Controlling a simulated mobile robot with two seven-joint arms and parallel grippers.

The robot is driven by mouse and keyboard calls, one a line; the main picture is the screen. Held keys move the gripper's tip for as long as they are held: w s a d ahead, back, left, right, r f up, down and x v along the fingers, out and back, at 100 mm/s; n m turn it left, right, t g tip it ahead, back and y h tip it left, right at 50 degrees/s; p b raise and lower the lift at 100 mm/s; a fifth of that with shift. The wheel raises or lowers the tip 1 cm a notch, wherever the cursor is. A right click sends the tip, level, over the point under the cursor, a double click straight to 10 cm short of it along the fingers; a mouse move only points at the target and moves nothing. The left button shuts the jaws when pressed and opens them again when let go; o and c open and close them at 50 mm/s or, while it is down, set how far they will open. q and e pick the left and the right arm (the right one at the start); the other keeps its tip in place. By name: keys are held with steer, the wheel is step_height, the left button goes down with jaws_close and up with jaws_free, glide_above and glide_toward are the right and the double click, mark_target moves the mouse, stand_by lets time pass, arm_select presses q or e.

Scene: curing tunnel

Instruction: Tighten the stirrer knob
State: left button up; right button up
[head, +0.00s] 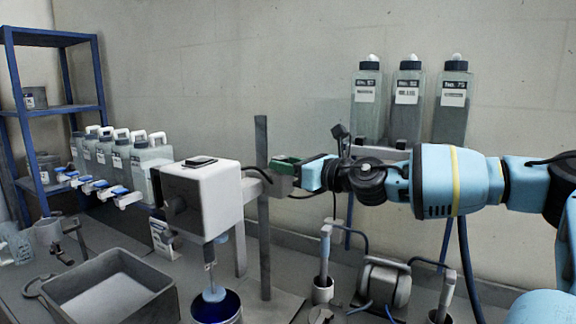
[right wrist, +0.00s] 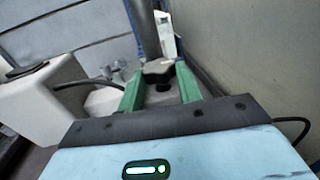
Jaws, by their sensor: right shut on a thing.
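The stirrer has a white box-shaped head (head: 210,195) beside an upright grey post (head: 262,225). Its shaft goes down into a blue-rimmed pot (head: 218,311). My right gripper (head: 284,163) reaches in from the right, with its green fingers at the clamp just right of the post. In the right wrist view, the grey lobed knob (right wrist: 158,68) sits between the fingertips of my right gripper (right wrist: 160,76), which is shut on it. In the head view the fingers mostly hide the knob. My left gripper is in neither view.
A grey basin (head: 112,290) stands at the front left. Several bottles with blue taps (head: 100,185) line the back left, beside a blue shelf rack (head: 55,110). Tall labelled bottles (head: 408,100) stand behind my right arm. A pump with hoses (head: 383,285) is below the arm.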

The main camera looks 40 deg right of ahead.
steer(key=m+h, duration=0.1)
steer(key=h, duration=0.1)
steer(key=m+h+b, duration=0.1)
steer(key=m+h, duration=0.1)
steer(key=a+m+h+b, duration=0.1)
steer(key=h, duration=0.2)
steer(key=shift+w+f+m, duration=0.15)
steer(key=shift+f+m, duration=0.15)
steer(key=m+g+h, duration=0.1)
steer(key=m+h+b, duration=0.1)
steer(key=h, duration=0.1)
steer(key=m+g+h+b, duration=0.1)
steer(key=shift+w+a+g+h, duration=0.1)
steer(key=shift+a+g+h, duration=0.2)
steer(key=shift+h, duration=0.1)
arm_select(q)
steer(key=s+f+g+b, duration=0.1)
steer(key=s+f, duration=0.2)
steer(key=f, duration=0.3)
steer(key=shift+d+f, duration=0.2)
arm_select(e)
steer(key=shift+r+m+g+h, duration=0.25)
steer(key=shift+m+g+h, duration=0.75)
steer(key=shift+m+h, duration=0.25)
steer(key=shift+h, duration=0.25)
steer(key=shift+r, duration=0.1)
